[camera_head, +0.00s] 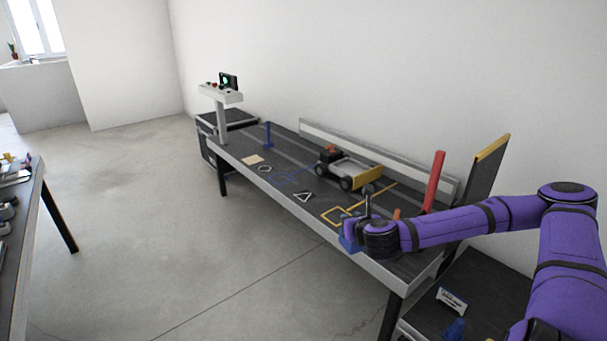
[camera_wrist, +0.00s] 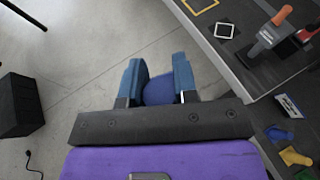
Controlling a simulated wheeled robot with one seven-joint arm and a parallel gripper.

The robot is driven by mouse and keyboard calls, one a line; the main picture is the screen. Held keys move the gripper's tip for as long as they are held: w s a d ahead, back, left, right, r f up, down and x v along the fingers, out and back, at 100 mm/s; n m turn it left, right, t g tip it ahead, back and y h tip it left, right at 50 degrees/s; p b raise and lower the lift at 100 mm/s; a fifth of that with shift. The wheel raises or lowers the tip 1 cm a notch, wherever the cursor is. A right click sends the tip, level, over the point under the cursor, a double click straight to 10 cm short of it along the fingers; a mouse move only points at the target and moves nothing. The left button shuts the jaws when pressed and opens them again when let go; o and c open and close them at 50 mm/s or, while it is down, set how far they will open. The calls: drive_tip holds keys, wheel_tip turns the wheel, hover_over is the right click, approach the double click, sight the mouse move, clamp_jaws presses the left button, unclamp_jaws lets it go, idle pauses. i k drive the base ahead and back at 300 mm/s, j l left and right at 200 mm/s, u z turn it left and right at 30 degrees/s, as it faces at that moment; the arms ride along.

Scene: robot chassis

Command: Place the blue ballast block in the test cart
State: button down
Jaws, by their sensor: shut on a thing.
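The blue ballast block (camera_wrist: 158,91) is a dark blue, rounded-looking piece between the two blue fingers of my gripper (camera_wrist: 158,79) in the wrist view. My gripper is shut on it; the floor shows beyond it. In the head view my gripper (camera_head: 349,236) is at the table's front edge, and the block cannot be told clearly from the fingers. The test cart (camera_head: 346,169), with dark wheels, a light bed and a yellow end panel, stands on the table, behind and left of my gripper.
The long dark table (camera_head: 290,172) has painted marks. A red post (camera_head: 434,182) and a dark panel with a yellow top (camera_head: 487,168) stand at its right end. An orange-handled tool (camera_wrist: 275,27) stands on it. A control stand (camera_head: 221,108) is at the far left end.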

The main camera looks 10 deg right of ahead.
sight(352, 173)
drive_tip(key=i+u, duration=0.1)
drive_tip(key=u, duration=0.4)
drive_tip(key=i+u, duration=0.1)
drive_tip(key=u, duration=0.4)
drive_tip(key=i+l, duration=0.2)
drive_tip(key=i, duration=0.3)
drive_tip(key=i+l, duration=0.2)
drive_tip(key=i, duration=0.35)
drive_tip(key=i+l, duration=0.2)
drive_tip(key=i, duration=0.3)
drive_tip(key=i+l, duration=0.2)
drive_tip(key=i, duration=0.35)
drive_tip(key=i+j+z, duration=0.1)
drive_tip(key=i, duration=0.9)
drive_tip(key=i+z, duration=0.1)
drive_tip(key=z, duration=2.1)
drive_tip(key=i+z, duration=0.1)
drive_tip(key=i, duration=0.3)
